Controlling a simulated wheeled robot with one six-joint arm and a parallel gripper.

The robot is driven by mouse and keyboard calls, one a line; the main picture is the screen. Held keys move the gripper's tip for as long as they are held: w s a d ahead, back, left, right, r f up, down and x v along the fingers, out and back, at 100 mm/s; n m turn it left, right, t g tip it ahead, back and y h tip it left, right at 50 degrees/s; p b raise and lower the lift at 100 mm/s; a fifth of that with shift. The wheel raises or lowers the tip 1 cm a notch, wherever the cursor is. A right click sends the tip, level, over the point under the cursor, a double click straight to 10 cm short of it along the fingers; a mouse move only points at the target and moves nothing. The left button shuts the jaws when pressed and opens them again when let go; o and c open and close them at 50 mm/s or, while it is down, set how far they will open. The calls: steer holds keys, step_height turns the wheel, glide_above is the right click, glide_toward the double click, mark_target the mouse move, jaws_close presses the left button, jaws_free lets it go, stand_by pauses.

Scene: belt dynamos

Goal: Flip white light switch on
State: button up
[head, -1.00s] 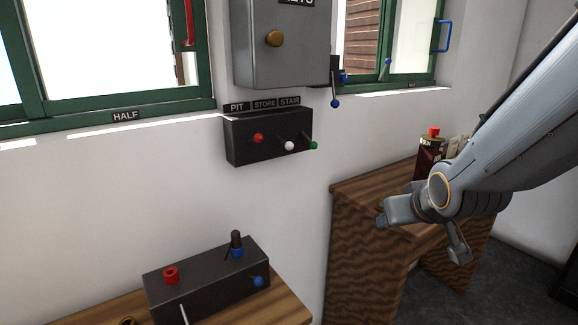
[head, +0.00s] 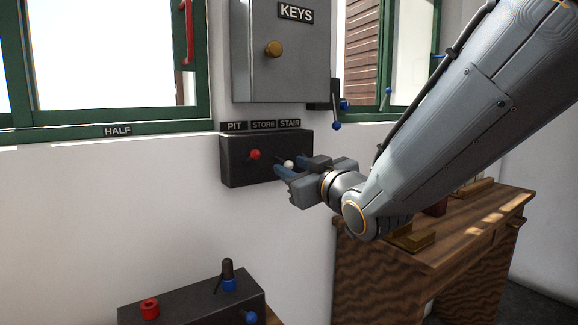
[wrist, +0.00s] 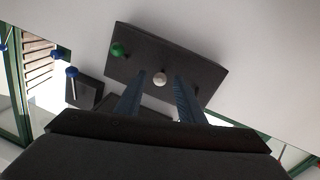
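The white light switch is a lever with a white ball tip (head: 288,164), in the middle of a dark switch box (head: 235,165) on the wall, under the STORE label. It also shows in the wrist view as a white ball (wrist: 160,79). My gripper (head: 291,168) is open in front of the box. In the wrist view its two blue fingers (wrist: 159,90) stand on either side of the white ball, with gaps on both sides. I cannot tell how far the tips are from the box face.
A red-tipped switch (head: 255,155) is left of the white one. A green-tipped switch (wrist: 118,49) is close by, hidden behind my gripper in the head view. A grey KEYS cabinet (head: 285,70) hangs above. A wooden bench (head: 385,270) stands at lower right.

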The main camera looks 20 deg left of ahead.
steer(key=shift+x, duration=1.25)
jaws_close()
steer(key=shift+r+p, duration=0.25)
steer(key=shift+p, duration=0.5)
steer(key=r+g+h+p, duration=0.1)
steer(key=p, duration=0.3)
steer(key=shift+g, duration=0.3)
steer(key=r+g+h+p, duration=0.1)
steer(key=h+p, duration=0.1)
steer(key=p, duration=0.5)
steer(key=g+h+p, duration=0.1)
steer(key=p, duration=0.5)
steer(key=shift+a+r+n+g, duration=0.1)
steer(key=shift+r+n+g, duration=0.2)
steer(key=shift+r, duration=0.1)
steer(key=shift+w+a+g+h+p, duration=0.15)
steer(key=shift+g+h+p, duration=0.2)
steer(key=shift+p, duration=1.9)
